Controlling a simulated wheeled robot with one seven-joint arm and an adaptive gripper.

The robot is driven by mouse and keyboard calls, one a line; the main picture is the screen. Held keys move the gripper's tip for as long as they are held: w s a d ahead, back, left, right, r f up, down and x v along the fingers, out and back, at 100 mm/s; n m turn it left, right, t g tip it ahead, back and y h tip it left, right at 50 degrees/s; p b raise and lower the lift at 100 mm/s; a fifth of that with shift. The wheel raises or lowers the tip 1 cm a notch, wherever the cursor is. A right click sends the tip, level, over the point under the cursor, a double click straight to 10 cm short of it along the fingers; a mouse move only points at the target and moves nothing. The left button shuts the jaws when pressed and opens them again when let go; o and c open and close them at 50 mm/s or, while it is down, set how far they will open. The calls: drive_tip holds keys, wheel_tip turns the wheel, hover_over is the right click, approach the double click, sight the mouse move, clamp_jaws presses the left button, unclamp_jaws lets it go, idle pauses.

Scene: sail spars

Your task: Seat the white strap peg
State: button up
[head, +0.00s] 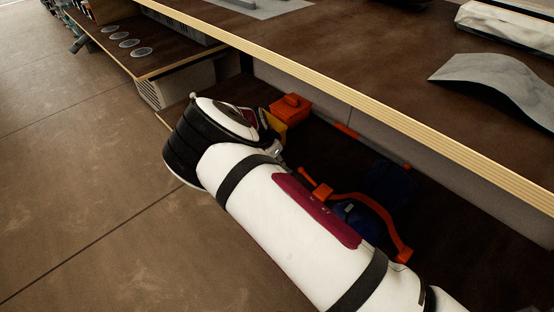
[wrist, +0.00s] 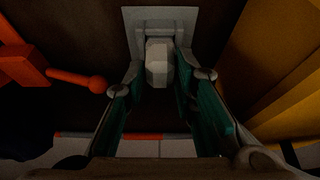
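In the wrist view a whitish, faceted peg (wrist: 158,64) stands out from a grey bracket plate (wrist: 133,20) at top centre. A strap is not clearly visible. My gripper (wrist: 159,82) has its two green-padded fingers spread, one on each side of the peg's near end. Narrow dark gaps seem to show between the pads and the peg, so I see no firm grip. How deep the peg sits in the bracket is hard to tell. In the head view my white arm reaches into the low shelf bay and hides the peg and most of the gripper.
An orange rod with a round knob (wrist: 85,80) lies left of the fingers; a yellow panel (wrist: 280,60) stands close on the right. In the head view an orange box (head: 290,107), a curved orange bar (head: 372,205) and the worktop edge (head: 380,115) surround my arm.

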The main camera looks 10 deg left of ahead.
drive_tip(key=shift+o, duration=1.2)
drive_tip(key=v, duration=1.2)
